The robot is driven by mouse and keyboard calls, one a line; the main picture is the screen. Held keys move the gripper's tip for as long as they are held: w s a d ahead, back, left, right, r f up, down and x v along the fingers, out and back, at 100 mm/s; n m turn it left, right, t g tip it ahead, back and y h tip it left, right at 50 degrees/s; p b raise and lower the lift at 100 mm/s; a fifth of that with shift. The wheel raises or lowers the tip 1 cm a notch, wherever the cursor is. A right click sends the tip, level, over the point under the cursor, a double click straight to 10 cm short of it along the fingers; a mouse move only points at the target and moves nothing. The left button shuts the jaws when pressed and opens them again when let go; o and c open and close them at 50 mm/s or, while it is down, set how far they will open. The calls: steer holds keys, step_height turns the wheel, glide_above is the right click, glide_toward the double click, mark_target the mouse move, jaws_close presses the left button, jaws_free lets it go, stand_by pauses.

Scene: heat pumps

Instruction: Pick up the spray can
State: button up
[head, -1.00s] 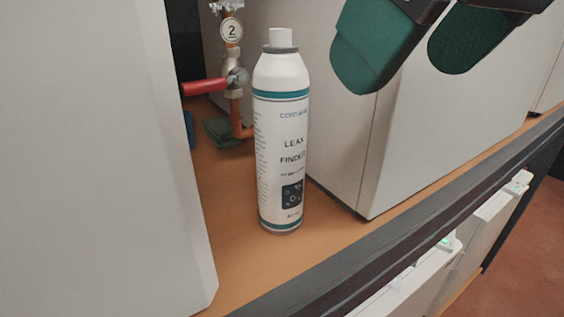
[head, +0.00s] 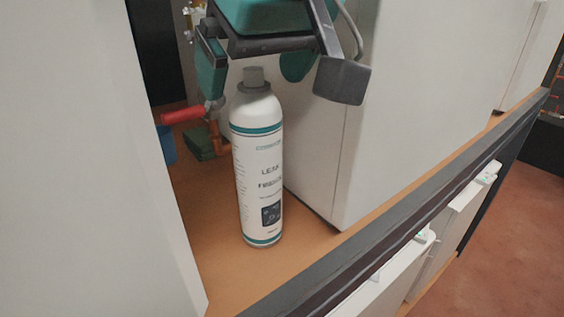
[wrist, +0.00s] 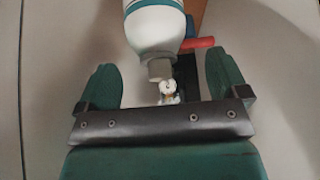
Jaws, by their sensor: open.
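The spray can (head: 257,190) is white with teal bands and the label "LEAK FINDER". It stands upright on the orange-brown shelf (head: 215,270), its grey cap at the top. My gripper (head: 252,80) is open above the can, one green finger on each side of the cap in the head view. In the wrist view, the can (wrist: 155,28) enters from the top edge. Its nozzle lies between the two spread fingers of the gripper (wrist: 160,85). No finger visibly grips the can; the depth between them is hard to judge.
A white cabinet (head: 165,190) stands close on the left, and another white unit (head: 350,150) on the right. Behind the can are a red-handled valve (head: 182,115) on a copper pipe, a blue object (head: 166,145) and a dark green cloth (head: 200,146). A dark shelf edge (head: 400,235) runs in front.

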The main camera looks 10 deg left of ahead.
steer(key=x, duration=0.3)
steer(key=shift+f+p, duration=0.15)
steer(key=shift+p, duration=0.2)
steer(key=shift+c, duration=0.3)
steer(key=c, duration=1.4)
steer(key=shift+c, duration=1.1)
